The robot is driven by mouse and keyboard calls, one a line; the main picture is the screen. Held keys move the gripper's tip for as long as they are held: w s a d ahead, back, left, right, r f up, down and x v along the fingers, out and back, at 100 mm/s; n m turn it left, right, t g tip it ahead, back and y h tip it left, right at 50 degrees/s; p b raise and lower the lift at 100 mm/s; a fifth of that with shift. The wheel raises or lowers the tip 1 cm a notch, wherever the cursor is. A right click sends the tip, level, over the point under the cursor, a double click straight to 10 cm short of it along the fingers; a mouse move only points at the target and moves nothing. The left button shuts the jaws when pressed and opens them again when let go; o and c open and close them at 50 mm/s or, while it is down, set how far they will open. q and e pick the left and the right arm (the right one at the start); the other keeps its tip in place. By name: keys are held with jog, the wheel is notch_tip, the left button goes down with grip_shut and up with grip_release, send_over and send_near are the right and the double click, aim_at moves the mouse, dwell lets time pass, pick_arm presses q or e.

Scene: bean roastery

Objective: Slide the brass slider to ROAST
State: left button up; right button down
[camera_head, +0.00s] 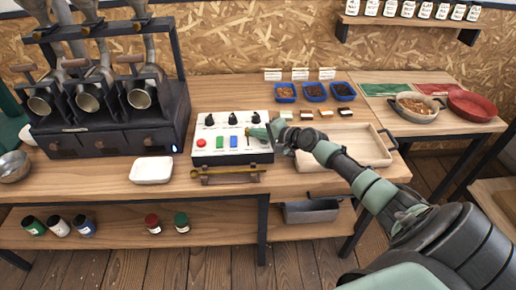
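A white control panel (215,153) stands on the wooden workbench, with black knobs along its back, a red button, a green switch and a blue switch. My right gripper (254,132) reaches in from the right, with its fingertips at the right part of the panel, by the slot where the brass slider seems to be. The fingers cover most of that spot. The slider, its setting and the ROAST label are too small or hidden to make out. I cannot tell whether the fingers are closed or touch the slider. My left gripper is not in view.
A brass-coloured rod on a stand (229,173) sits in front of the panel. A white dish (152,170) is to its left, and a wooden tray (372,160) lies under my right arm. Blue bean bowls (314,92) stand behind. A dark machine (112,141) fills the left.

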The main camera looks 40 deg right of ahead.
dwell(0.3)
jog(key=shift+v, duration=3.9)
